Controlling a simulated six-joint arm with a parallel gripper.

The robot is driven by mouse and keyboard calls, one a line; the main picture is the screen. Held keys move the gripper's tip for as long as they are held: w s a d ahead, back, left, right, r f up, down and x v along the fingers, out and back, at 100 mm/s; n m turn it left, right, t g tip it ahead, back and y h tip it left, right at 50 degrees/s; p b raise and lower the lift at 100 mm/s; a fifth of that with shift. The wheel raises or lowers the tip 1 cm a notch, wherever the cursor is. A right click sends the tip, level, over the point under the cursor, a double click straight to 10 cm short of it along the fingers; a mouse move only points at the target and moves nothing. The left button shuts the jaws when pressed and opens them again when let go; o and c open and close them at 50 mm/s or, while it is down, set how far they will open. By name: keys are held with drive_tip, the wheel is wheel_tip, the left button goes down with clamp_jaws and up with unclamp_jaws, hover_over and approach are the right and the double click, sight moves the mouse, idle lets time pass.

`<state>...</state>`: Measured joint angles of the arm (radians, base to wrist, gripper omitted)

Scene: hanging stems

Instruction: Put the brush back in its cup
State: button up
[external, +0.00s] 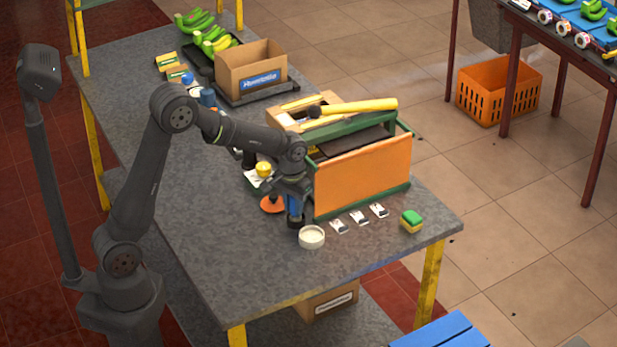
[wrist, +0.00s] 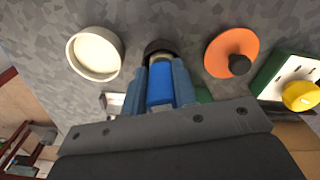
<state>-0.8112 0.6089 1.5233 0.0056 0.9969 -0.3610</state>
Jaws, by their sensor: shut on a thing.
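My gripper (external: 293,194) points down near the table's front part, left of the orange-fronted box. In the wrist view its two blue-grey fingers (wrist: 159,80) are closed on a bright blue piece (wrist: 160,92), which looks like the brush's handle. A pale band and a dark round part (wrist: 160,46) show beyond the fingertips. The dark part (external: 297,222) also shows below the gripper in the external view. I cannot tell whether it is the brush head or a dark cup around it. A round cream dish (external: 311,237) stands close by; it also shows in the wrist view (wrist: 95,53).
An orange disc with a dark knob (wrist: 232,52) lies on the other side of the gripper. The orange-fronted box (external: 362,175) stands close at the right. Small white-and-dark pieces (external: 359,218) and a green-yellow sponge (external: 411,221) lie in front of it. The table's front left is clear.

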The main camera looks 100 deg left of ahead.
drive_tip(key=shift+f, duration=0.15)
drive_tip(key=o, duration=1.5)
drive_tip(key=shift+r, duration=1.5)
drive_tip(key=shift+r, duration=3)
